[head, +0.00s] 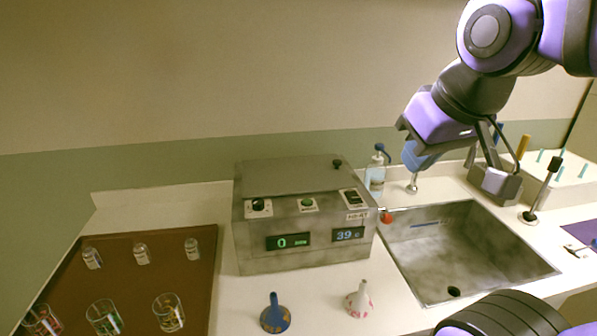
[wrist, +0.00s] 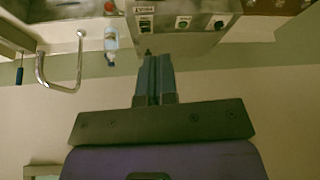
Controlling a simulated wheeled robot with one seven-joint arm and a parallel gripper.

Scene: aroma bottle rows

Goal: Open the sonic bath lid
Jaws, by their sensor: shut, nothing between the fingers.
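The sonic bath (head: 305,262) is a grey metal box on the counter, with dials, switches and two lit displays on its front. Its flat lid (head: 285,172) lies shut on top, with a small black knob (head: 337,163) near the right end. The bath also shows upside down at the top of the wrist view (wrist: 178,42), with the dark knob (wrist: 147,53) just beyond my fingertips in the picture. My gripper (head: 408,160) is right of the bath, apart from the lid, above the counter behind the sink. Its blue fingers (wrist: 154,60) are shut and empty.
A sink (head: 470,245) lies right of the bath. A blue-topped bottle (head: 376,170) stands behind, near my gripper. A brown tray (head: 150,262) with vials and beakers is at left. Two small flasks (head: 274,317) (head: 360,300) stand in front. The space above the lid is clear.

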